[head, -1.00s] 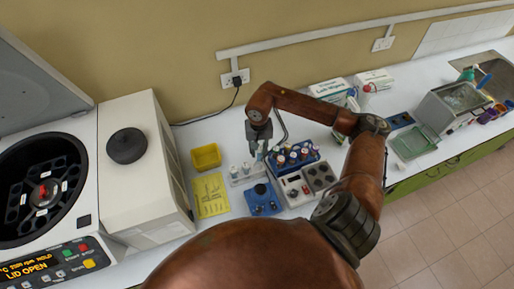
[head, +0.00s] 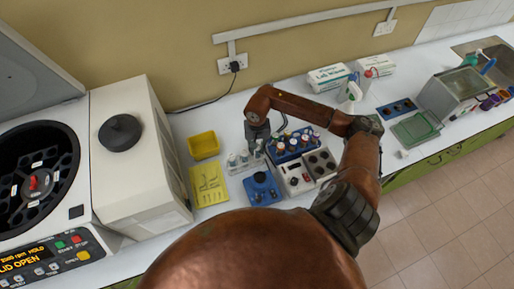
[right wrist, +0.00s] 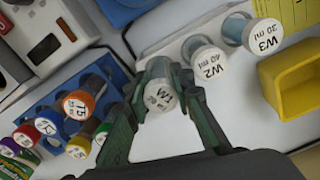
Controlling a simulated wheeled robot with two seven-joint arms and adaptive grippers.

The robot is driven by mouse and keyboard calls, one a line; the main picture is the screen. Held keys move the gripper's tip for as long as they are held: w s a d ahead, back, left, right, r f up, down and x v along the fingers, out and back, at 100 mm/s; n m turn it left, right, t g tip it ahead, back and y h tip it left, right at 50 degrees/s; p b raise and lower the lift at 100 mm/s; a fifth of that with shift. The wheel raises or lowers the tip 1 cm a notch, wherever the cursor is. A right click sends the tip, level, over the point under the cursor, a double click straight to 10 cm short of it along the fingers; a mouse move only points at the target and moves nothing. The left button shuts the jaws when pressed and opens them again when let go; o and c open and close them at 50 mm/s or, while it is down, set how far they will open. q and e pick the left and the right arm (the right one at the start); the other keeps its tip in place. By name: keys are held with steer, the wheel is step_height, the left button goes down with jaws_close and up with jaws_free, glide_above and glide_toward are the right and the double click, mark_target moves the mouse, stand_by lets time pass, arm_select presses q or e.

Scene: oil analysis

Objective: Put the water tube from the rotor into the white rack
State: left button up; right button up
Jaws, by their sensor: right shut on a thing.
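My right gripper (right wrist: 160,105) is shut on a white-capped tube marked W1 (right wrist: 160,95). The white rack (head: 236,170) stands on the bench, and part of it shows in the right wrist view (right wrist: 175,47). Tubes W2 (right wrist: 209,62) and W3 (right wrist: 262,35) stand in it in a row. W1 is in line with them at the rack's end near the blue rack. I cannot tell how deep W1 sits, as its lower end is hidden. The centrifuge rotor (head: 36,183) is at the far left under the open lid. My left gripper is not in view.
A blue rack (right wrist: 45,120) of colour-capped tubes is close beside the gripper. A yellow tray (head: 204,146), a yellow card (head: 209,186), a blue device (head: 262,188) and a grey-white instrument (head: 294,180) surround the white rack. Bare bench lies behind it.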

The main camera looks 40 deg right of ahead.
steer(key=shift+f, duration=0.25)
steer(key=o, duration=1)
steer(key=shift+o, duration=0.2)
step_height(320, 180, up, 12)
steer(key=shift+f, duration=0.25)
steer(key=shift+r, duration=0.3)
